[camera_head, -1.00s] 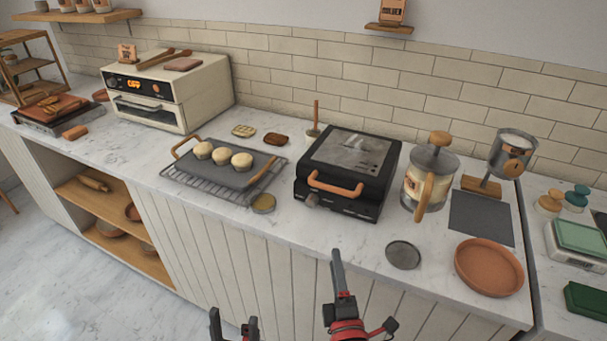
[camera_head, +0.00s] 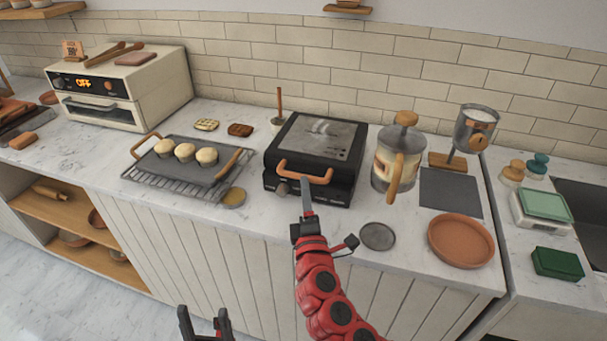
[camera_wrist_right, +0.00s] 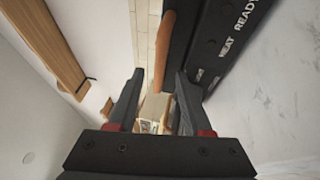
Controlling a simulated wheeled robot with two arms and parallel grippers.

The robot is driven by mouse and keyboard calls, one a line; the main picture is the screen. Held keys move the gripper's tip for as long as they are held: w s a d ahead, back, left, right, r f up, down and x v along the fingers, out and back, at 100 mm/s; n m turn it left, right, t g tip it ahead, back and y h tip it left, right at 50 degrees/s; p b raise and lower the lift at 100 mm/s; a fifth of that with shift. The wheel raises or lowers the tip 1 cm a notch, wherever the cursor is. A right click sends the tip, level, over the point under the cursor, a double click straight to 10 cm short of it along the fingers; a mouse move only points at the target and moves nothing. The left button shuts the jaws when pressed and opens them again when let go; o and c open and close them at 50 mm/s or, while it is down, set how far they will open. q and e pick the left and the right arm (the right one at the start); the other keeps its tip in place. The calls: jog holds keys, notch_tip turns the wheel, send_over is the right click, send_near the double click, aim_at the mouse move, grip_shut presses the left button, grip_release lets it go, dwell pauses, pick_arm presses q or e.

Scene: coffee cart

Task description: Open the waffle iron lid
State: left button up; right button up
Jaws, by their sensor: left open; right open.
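The black waffle iron (camera_head: 312,157) stands on the counter with its lid (camera_head: 325,137) down. Its orange-brown handle (camera_head: 305,172) runs along the front. My right gripper (camera_head: 307,198) is open, with its fingers just in front of and below the handle. In the right wrist view the handle (camera_wrist_right: 165,55) shows between the spread fingers (camera_wrist_right: 160,80), nearer the right one; I cannot tell whether they touch. The iron's front panel with "HEAT" and "READY" lettering is at the right there. My left gripper (camera_head: 205,322) is open and empty at the bottom edge, in front of the counter.
On the right are a French press (camera_head: 384,166), a dark disc (camera_head: 378,236) and a terracotta plate (camera_head: 461,240). The cream oven (camera_head: 160,90) stands back left.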

jog(key=shift+p+x, duration=0.3)
jog(key=shift+x, duration=2.25)
jog(key=shift+a, duration=0.1)
grip_shut()
